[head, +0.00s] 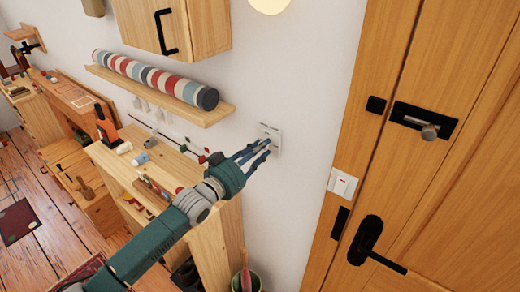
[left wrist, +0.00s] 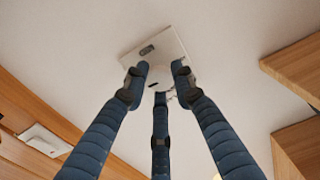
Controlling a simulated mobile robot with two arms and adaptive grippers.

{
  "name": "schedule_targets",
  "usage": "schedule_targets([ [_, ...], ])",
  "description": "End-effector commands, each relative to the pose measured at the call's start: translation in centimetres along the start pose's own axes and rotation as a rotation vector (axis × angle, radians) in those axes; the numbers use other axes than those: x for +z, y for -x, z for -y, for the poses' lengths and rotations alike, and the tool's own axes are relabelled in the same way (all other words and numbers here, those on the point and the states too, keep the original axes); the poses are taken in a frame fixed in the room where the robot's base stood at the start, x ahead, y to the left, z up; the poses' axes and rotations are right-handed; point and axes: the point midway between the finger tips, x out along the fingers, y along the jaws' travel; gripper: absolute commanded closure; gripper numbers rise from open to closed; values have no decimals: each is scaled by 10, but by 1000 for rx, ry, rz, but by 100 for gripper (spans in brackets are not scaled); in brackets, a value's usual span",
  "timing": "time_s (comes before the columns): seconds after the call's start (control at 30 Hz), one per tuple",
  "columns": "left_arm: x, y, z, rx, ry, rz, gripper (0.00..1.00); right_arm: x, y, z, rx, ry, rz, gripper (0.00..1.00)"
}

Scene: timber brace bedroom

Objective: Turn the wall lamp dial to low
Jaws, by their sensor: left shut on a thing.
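The wall lamp dial (left wrist: 158,85) is a small round white knob with a dark mark, on a pale square wall plate (left wrist: 174,43). The plate also shows in the head view (head: 275,132), on the white wall left of the door. My left gripper (head: 264,147) reaches it from the lower left. In the left wrist view its three blue fingers (left wrist: 159,82) are closed around the dial, hiding part of it. The dial's exact setting cannot be read. A glowing, warm, round lamp (head: 269,3) shows at the top edge. My right gripper is not in view.
A wooden shelf (head: 160,97) bearing a striped roll (head: 150,76) juts out left of the plate, with a cabinet (head: 185,28) above. A cluttered wooden unit (head: 205,225) stands below. A white switch (head: 343,184) and the wooden door (head: 450,150) are to the right.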

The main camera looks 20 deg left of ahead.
Motion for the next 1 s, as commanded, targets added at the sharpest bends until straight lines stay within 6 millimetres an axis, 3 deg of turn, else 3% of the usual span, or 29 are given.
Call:
schedule_targets([
  [0.07,12,2,-1,0,2,22,100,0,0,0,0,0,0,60],
  [0.1,12,2,-1,0,2,23,72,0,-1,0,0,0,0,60],
  [0.2,11,2,-1,0,2,21,55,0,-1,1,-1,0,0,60],
  [0.57,6,6,-1,0,1,12,55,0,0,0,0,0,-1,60],
  [0.67,7,18,-1,0,1,12,55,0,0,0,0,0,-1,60],
  [1.0,8,87,0,0,0,16,55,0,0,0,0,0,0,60],
])
